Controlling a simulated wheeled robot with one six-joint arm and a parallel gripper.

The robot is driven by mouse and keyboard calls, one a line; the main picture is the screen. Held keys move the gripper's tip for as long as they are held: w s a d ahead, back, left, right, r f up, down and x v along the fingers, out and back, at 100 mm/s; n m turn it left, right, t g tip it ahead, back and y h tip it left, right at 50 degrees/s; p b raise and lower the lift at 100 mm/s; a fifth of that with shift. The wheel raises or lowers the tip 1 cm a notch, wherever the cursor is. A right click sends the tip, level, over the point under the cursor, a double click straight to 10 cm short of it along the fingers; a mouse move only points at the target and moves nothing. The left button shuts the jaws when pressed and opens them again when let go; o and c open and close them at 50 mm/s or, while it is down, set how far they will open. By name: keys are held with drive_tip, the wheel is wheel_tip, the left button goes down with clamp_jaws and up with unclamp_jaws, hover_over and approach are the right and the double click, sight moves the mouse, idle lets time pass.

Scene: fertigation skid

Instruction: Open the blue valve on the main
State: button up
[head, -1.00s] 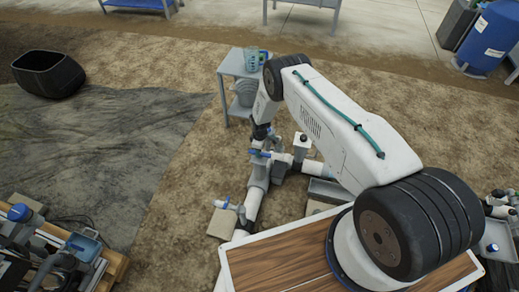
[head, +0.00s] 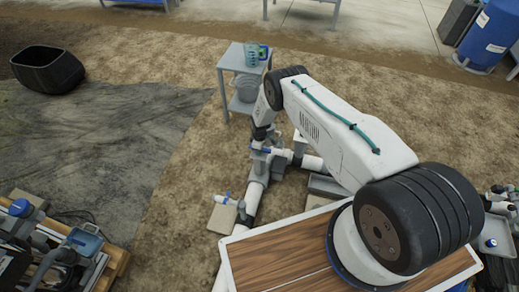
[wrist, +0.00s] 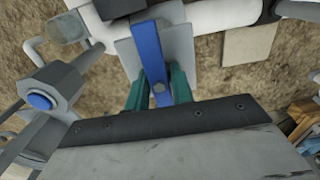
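The blue valve handle (wrist: 148,52) is a flat blue bar in the wrist view, with a bolt at its near end. It lies about crosswise to the white pipe (wrist: 205,17) behind it. My gripper (wrist: 161,82) has teal fingers, one on each side of the handle's near end. The gaps are very narrow, and I cannot tell whether the fingers touch it.
A smaller blue-handled valve (head: 224,198) sits on a branch at left. A grey fitting with a blue cap (wrist: 40,100) is at the left of the wrist view. A grey side table (head: 229,63) stands behind, and a wooden-topped surface (head: 275,262) lies in front. Bare soil is open at left.

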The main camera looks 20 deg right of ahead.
drive_tip(key=n, duration=0.5)
drive_tip(key=shift+s+d+f, duration=0.1)
drive_tip(key=shift+s+f, duration=0.05)
drive_tip(key=n, duration=0.4)
drive_tip(key=shift+d+n, duration=0.1)
drive_tip(key=shift+n, duration=0.2)
drive_tip(key=n, duration=0.4)
drive_tip(key=shift+n, duration=0.3)
drive_tip(key=n, duration=0.5)
drive_tip(key=shift+s+f, duration=0.1)
drive_tip(key=o, duration=1)
drive_tip(key=shift+s, duration=0.1)
drive_tip(key=shift+c, duration=0.7)
drive_tip(key=shift+o, duration=0.9)
drive_tip(key=r, duration=1)
drive_tip(key=shift+w+r, duration=0.15)
drive_tip(key=shift+w, duration=0.15)
